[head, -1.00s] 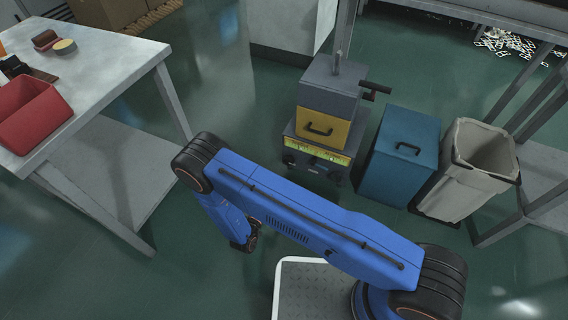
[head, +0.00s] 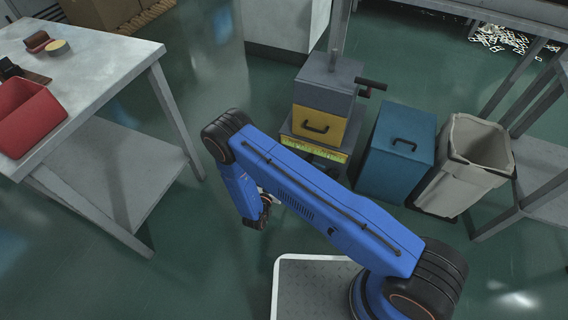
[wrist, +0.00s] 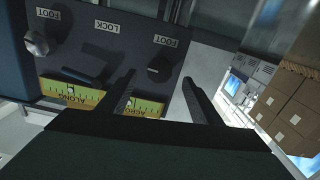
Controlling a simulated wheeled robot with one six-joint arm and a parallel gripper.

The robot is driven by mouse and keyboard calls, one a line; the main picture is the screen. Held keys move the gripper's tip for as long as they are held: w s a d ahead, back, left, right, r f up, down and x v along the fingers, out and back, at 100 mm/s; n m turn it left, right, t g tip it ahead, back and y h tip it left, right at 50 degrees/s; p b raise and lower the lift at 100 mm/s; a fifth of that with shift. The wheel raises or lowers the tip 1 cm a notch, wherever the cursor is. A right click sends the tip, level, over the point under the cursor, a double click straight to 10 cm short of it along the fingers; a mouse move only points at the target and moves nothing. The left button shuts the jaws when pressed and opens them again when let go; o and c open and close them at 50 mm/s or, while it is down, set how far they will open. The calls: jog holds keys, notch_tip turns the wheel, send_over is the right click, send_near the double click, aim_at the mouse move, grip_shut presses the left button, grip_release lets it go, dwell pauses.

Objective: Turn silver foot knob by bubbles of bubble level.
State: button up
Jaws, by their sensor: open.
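The silver foot knob (wrist: 38,43) is at the upper left of the dark panel in the wrist view, by a label reading FOOT upside down. A dark foot knob (wrist: 158,69) sits further right, between my fingertips in the picture; I cannot tell if they reach around it. The bubble level has an ALONG strip (wrist: 88,98) and an ACROSS strip (wrist: 148,108), both yellow-green. Small pale bubbles show, but their exact centring is unclear. My gripper (wrist: 159,79) is open and empty; it also shows in the head view (head: 265,206), left of the machine's front.
A dark lock lever (wrist: 84,75) lies between the knobs. The machine has a yellow drawer (head: 318,127). A blue box (head: 398,155) and a beige bin (head: 462,170) stand to its right. A white table (head: 95,75) with a red bin (head: 30,118) is at left. Open floor lies between.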

jog(key=shift+x, duration=2.95)
jog(key=c, duration=1.1)
